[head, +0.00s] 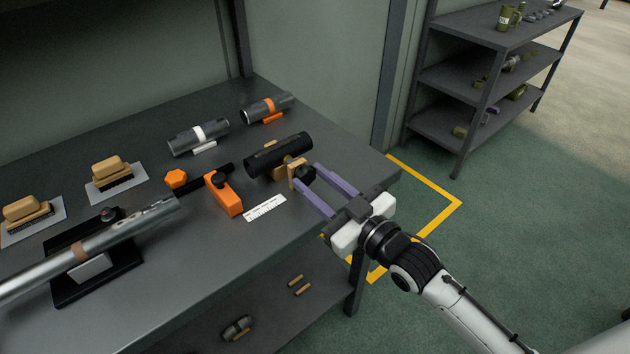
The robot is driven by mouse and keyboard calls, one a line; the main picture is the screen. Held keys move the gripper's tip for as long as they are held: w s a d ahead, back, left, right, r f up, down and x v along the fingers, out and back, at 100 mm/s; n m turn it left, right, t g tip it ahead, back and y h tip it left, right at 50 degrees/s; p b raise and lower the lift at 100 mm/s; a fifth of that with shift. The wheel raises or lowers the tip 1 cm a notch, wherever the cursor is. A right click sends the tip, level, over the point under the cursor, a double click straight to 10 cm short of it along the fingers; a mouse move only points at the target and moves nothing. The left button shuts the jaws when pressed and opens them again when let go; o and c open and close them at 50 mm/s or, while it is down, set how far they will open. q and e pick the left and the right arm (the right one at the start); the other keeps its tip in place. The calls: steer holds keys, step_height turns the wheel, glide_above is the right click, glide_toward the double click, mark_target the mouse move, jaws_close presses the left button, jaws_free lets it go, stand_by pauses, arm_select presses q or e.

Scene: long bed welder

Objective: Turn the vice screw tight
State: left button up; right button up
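A black knob (306,175) sits at the right end of a tan clamp-like bracket (294,166), beside a thick black cylinder (265,159) on the bench. It looks like a vice screw. My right gripper (305,174), with two long purple fingers, reaches in from the right. Its fingertips lie on either side of the black knob. I cannot tell whether they touch it. An orange block (224,195) with a second dark knob (219,180) stands to the left, by a black bar and an orange knob (176,178). My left gripper is not in view.
The grey bench (225,262) also holds two metal cylinders (199,139) (267,108), two wooden-handled brushes (110,168) (26,211), a white ruled label (264,208) and a long metal tube (115,237) on a black stand. A shelf rack (484,83) stands at the back right.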

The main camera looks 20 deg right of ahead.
steer(key=m+p, duration=0.2)
steer(key=p, duration=0.1)
steer(key=shift+r, duration=0.3)
steer(key=shift+m+p, duration=0.45)
steer(key=shift+m, duration=0.35)
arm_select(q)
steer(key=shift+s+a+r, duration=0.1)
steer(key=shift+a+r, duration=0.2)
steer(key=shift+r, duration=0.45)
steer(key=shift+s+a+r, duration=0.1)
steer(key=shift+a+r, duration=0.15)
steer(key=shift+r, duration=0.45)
arm_select(e)
steer(key=shift+f+m, duration=0.35)
steer(key=shift+m, duration=0.55)
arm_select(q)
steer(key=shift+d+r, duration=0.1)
arm_select(e)
steer(key=o, duration=1)
steer(key=shift+o, duration=0.2)
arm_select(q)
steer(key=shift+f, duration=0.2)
arm_select(e)
steer(key=v, duration=1)
steer(key=shift+s, duration=0.15)
steer(key=shift+d+r, duration=0.1)
steer(key=shift+d, duration=0.05)
